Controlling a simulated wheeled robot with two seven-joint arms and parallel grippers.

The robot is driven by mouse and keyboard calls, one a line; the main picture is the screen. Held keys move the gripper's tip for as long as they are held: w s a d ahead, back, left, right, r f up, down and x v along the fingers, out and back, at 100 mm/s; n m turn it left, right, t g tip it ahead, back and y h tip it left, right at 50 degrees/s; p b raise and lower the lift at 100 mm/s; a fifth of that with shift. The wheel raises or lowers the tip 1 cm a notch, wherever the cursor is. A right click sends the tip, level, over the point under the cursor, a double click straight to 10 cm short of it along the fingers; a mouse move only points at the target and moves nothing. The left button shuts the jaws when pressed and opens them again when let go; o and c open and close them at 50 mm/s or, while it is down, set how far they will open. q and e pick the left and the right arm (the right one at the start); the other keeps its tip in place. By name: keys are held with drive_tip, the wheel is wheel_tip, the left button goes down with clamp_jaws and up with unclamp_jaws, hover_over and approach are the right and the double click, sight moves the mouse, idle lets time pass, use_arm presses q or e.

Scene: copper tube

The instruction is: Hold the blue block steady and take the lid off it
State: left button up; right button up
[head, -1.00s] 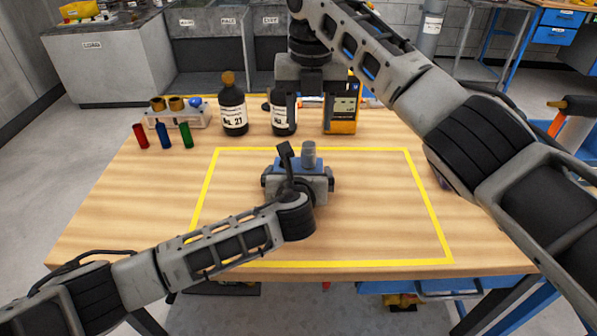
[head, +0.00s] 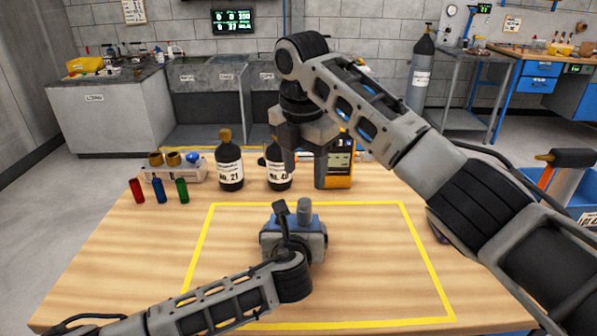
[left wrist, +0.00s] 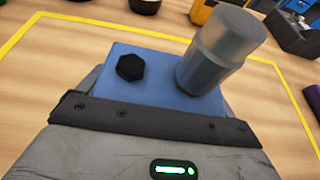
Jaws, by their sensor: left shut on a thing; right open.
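The blue block (head: 316,223) stands on the table inside the yellow outline, and its top also fills the middle of the left wrist view (left wrist: 150,75). The lid, a grey cylinder (head: 304,208), stands upright on the block's top. It shows in the left wrist view (left wrist: 222,50) beside a black hexagonal knob (left wrist: 130,67). My left gripper (head: 293,241) is shut on the block, and its grey body hides the lower sides. My right gripper (head: 305,165) is open and empty, tilted, above and beyond the block, in front of the bottles.
Two dark labelled bottles (head: 230,170) and a yellow meter (head: 340,165) stand behind the outline. Red, blue and green small cylinders (head: 159,190) stand at the left. A blue bin (head: 575,195) is at the right. The table around the block is clear.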

sight(304, 202)
drive_tip(key=m, duration=0.4)
drive_tip(key=r+m, duration=0.1)
drive_tip(key=m, duration=0.2)
drive_tip(key=shift+s+t, duration=0.2)
drive_tip(key=shift+t, duration=0.2)
drive_tip(key=m, duration=0.4)
drive_tip(key=shift+s+a+r, duration=0.15)
drive_tip(key=shift+s+r, duration=0.05)
drive_tip(key=shift+s, duration=0.05)
drive_tip(key=f+m, duration=0.3)
drive_tip(key=m, duration=0.3)
drive_tip(key=w+f+m+t, duration=0.1)
drive_tip(key=f+m, duration=0.3)
drive_tip(key=m, duration=0.3)
drive_tip(key=f+m+t, duration=0.1)
drive_tip(key=f+m, duration=0.2)
drive_tip(key=m, duration=0.3)
drive_tip(key=shift+w+d+f+h, duration=0.15)
drive_tip(key=shift+d+f+h, duration=0.1)
drive_tip(key=shift+h, duration=0.15)
